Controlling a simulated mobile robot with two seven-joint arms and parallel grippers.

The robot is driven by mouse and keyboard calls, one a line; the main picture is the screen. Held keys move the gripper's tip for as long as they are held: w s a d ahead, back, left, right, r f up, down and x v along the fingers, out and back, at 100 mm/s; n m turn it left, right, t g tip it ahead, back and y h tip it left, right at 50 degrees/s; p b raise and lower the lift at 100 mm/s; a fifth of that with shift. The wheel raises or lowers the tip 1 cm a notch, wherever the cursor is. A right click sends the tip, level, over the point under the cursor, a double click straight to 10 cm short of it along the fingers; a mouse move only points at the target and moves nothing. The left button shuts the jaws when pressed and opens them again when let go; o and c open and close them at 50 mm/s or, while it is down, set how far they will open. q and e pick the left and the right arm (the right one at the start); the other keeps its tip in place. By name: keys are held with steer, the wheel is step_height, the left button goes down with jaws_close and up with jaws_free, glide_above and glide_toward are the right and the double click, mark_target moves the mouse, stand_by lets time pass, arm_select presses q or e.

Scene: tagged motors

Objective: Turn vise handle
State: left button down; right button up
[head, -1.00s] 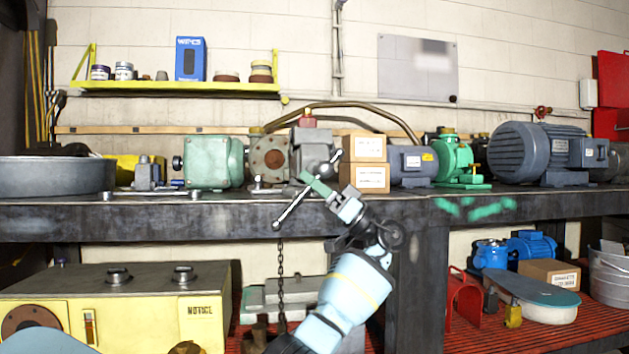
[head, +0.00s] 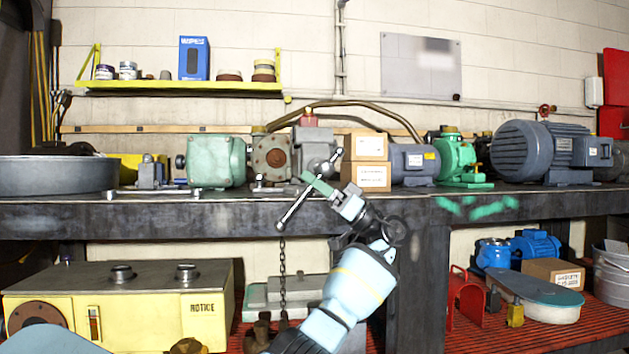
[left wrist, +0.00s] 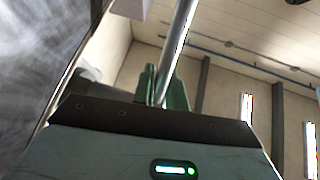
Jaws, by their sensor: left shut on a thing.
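The grey vise (head: 313,147) stands at the front edge of the workbench in the head view. Its handle (head: 292,212) is a thin metal bar with ball ends. The bar slants from lower left to upper right in front of the vise. My left gripper (head: 316,184) is shut on the handle near its middle, with the arm reaching up from below. In the left wrist view the bar (left wrist: 178,45) runs down between the green fingers (left wrist: 162,88). The fingers hide a short part of the bar. My right gripper is not in view.
Two cardboard boxes (head: 367,176) stand just right of the vise, and a green pump (head: 216,162) stands to its left. A large grey motor (head: 535,152) is further right. A chain (head: 283,270) hangs below the bench edge (head: 150,212).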

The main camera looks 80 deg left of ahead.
arm_select(q)
steer(key=shift+a+m+y, duration=0.4)
steer(key=shift+a+y, duration=0.05)
steer(key=shift+y, duration=0.05)
steer(key=c, duration=1.9)
jaws_free()
steer(key=o, duration=0.4)
steer(key=shift+w+a+f, duration=0.1)
steer(key=shift+a+f, duration=0.1)
steer(key=shift+a, duration=0.05)
steer(key=shift+d, duration=0.1)
steer(key=shift+s+f+b+v, duration=0.15)
steer(key=shift+b+v, duration=0.35)
steer(key=shift+v, duration=1.75)
steer(key=shift+s+f+b+v, duration=0.15)
steer(key=shift+b+v, duration=0.35)
steer(key=shift+v, duration=1.7)
steer(key=shift+w, duration=0.1)
